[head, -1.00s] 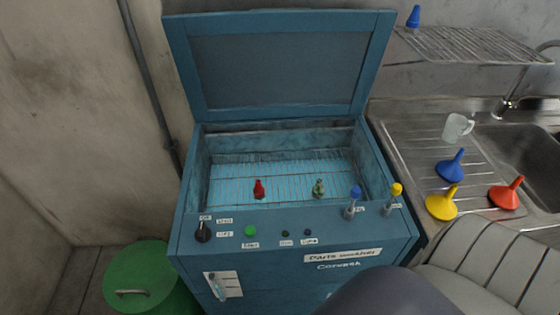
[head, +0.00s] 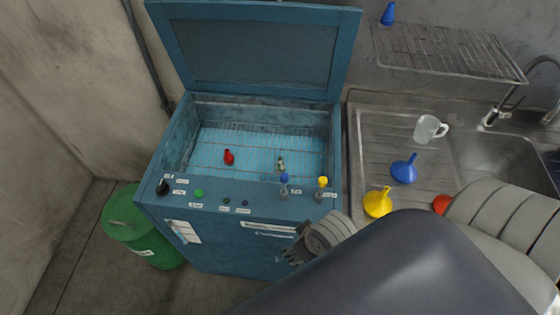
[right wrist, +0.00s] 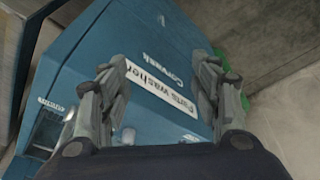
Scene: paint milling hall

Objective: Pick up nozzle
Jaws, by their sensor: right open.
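A small red nozzle-like piece (head: 229,157) and a small greenish one (head: 281,164) stand apart on the wire rack inside the open blue parts washer (head: 215,236). I cannot tell which one the task means. My right gripper (head: 292,253) is in front of the washer's front face, below the rim and to the right of its middle. In the right wrist view its two fingers are spread with nothing between them (right wrist: 155,70), facing the washer's label. My left gripper is not in view.
A blue-topped fitting (head: 284,180) and a yellow-topped one (head: 322,184) stand on the washer's front ledge. A blue funnel (head: 404,170), a yellow funnel (head: 377,204) and a mug (head: 427,129) stand by the sink. A green bin (head: 121,222) stands left. The lid is up.

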